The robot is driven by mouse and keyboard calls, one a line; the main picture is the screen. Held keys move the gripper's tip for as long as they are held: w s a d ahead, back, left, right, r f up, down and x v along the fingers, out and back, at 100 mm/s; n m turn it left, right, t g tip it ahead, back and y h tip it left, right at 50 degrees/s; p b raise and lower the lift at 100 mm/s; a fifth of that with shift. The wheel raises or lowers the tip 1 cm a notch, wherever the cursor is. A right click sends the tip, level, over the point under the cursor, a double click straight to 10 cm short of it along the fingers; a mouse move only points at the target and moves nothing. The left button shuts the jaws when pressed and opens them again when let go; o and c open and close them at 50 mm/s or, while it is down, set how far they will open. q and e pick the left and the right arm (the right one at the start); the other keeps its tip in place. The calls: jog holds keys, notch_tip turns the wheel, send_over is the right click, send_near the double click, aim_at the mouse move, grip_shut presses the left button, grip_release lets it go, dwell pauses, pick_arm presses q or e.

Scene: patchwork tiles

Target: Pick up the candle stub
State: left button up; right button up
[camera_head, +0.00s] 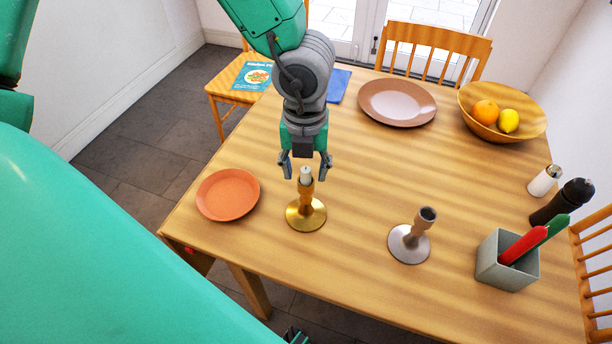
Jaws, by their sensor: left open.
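The candle stub (305,173) is short and white. It stands upright in the brass candlestick (304,214) near the table's left front. My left gripper (305,176) points down from above, open, with one fingertip showing on each side of the stub. I cannot tell whether either finger touches it. A small dark and teal piece at the bottom edge may be part of my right gripper (294,335); its jaws cannot be made out.
An orange plate (228,194) lies left of the brass candlestick. A grey candlestick (409,244) with an empty-looking cup stands to the right, then a grey box (507,273) with red and green items. A pinkish plate (397,102) and fruit bowl (531,122) are behind. The table's middle is clear.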

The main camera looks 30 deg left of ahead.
pick_arm(q)
jog(key=shift+f, duration=0.65)
grip_shut()
jog(key=shift+r, duration=0.1)
